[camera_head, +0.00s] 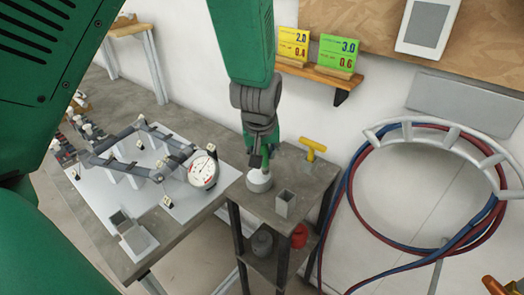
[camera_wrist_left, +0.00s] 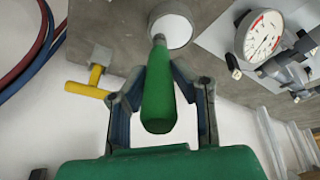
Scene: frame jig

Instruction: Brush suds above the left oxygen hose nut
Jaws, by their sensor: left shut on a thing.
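My left gripper (camera_head: 257,158) is shut on a green-handled brush (camera_wrist_left: 158,100) above the small side stand. The brush points down, and its tip is at the mouth of a white round pot (camera_head: 259,179), which also shows in the left wrist view (camera_wrist_left: 171,28). The bristles are hidden, so I cannot tell how deep the tip sits. A blue hose (camera_head: 350,183) and a red hose hang coiled on a rack at the right. I cannot make out the left oxygen hose nut. My right gripper is not in view.
The side stand also carries a yellow T-handle (camera_head: 313,147) and an open grey square holder (camera_head: 285,204). A red object (camera_head: 299,236) sits on its lower shelf. The workbench at the left holds a grey frame jig and a round dial gauge (camera_head: 203,170).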

